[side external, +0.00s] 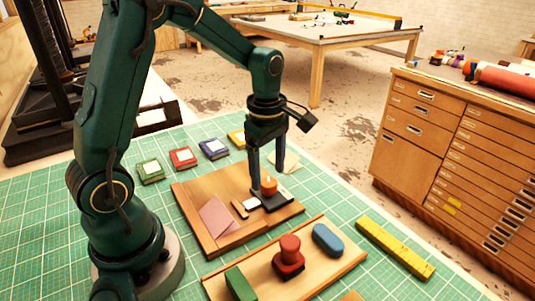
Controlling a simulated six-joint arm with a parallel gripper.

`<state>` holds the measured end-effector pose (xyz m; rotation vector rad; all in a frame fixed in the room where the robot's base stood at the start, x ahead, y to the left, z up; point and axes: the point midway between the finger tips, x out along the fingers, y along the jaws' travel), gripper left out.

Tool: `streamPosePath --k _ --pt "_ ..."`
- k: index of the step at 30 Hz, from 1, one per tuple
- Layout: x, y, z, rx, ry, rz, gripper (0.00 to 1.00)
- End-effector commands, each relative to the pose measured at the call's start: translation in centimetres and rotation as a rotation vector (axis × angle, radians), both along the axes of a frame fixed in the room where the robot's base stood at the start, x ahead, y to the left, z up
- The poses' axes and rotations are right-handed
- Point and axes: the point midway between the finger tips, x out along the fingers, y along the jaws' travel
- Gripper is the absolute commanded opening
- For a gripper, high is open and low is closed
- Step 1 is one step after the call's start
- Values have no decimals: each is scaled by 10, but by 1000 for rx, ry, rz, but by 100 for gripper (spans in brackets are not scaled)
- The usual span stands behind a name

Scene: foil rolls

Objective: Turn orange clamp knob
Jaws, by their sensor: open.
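The orange clamp knob (269,185) sits on a dark clamp base (271,201) on a wooden board (213,222). My gripper (267,183) points straight down at the knob. Its fingers are open, one to the left of the knob and one behind or to its right. The fingertips are low, near the knob's height. I cannot tell whether they touch it.
A pink sheet (217,215) lies on the board. A nearer wooden tray (333,268) holds a red knobbed piece (289,257), a blue block (327,240) and a green block (240,283). A yellow bar (395,248) and several small square pads (183,157) lie on the green mat (340,205).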

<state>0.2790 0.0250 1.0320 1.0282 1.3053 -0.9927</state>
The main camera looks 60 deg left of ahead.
Motion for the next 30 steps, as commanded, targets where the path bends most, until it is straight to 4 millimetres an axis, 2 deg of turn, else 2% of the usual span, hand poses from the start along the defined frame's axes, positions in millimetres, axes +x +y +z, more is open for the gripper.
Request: streamPosePath --k 3,6,15,20,21,30 --pt "0 0 -15 -1 5 -1 77" --pt "0 0 -21 0 2 -2 77" --pt "1 0 -24 0 -1 -2 77" --pt "1 0 -24 0 -1 -2 15" --pt "1 0 -24 0 -1 -2 0" --pt "1 0 -23 0 -1 -28 0"
